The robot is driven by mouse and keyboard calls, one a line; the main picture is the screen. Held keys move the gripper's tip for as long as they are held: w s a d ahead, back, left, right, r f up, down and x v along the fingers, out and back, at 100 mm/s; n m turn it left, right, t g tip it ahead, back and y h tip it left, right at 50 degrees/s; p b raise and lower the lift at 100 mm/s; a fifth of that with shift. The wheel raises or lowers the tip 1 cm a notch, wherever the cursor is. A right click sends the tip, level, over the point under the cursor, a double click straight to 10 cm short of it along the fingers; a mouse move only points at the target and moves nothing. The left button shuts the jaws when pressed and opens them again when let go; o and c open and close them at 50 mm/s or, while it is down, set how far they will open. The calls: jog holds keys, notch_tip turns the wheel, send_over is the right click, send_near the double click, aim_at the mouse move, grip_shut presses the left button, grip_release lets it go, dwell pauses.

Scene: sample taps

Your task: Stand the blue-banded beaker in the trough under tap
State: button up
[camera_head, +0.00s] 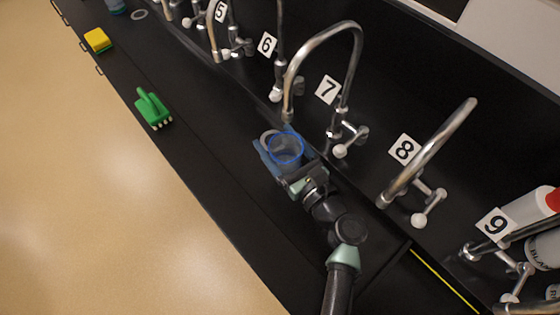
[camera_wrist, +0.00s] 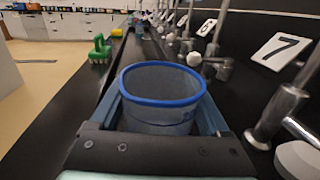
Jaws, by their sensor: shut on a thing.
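My gripper (camera_head: 284,162) is shut on the clear blue-banded beaker (camera_head: 286,150), with one finger along each side. The beaker is upright, its blue rim up, and fills the middle of the wrist view (camera_wrist: 162,115). In the head view it is just below the spout end of tap 7 (camera_head: 322,35), over the black bench by the taps. The dark trough (camera_wrist: 136,52) runs away ahead in the wrist view. The beaker's base is hidden, so I cannot tell if it touches anything.
Tap 8 (camera_head: 435,145) stands to the right and tap 6 (camera_head: 280,45) to the left. A green brush (camera_head: 153,108) and a yellow sponge (camera_head: 97,40) lie on the bench. White bottles (camera_head: 532,207) stand near tap 9.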

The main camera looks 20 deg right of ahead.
aim_at(278, 156)
jog(key=shift+f+b, duration=0.55)
jog(key=shift+f, duration=2.2)
jog(key=shift+f, duration=0.2)
jog(key=o, duration=1.3)
jog(key=shift+r, duration=0.15)
jog(key=shift+s, duration=0.15)
jog(key=s, duration=0.3)
jog(key=s+d, duration=0.1)
jog(key=s, duration=0.3)
jog(key=s+d+b, duration=0.1)
jog(key=s, duration=0.3)
jog(key=shift+s+d, duration=0.15)
jog(key=shift+s, duration=0.1)
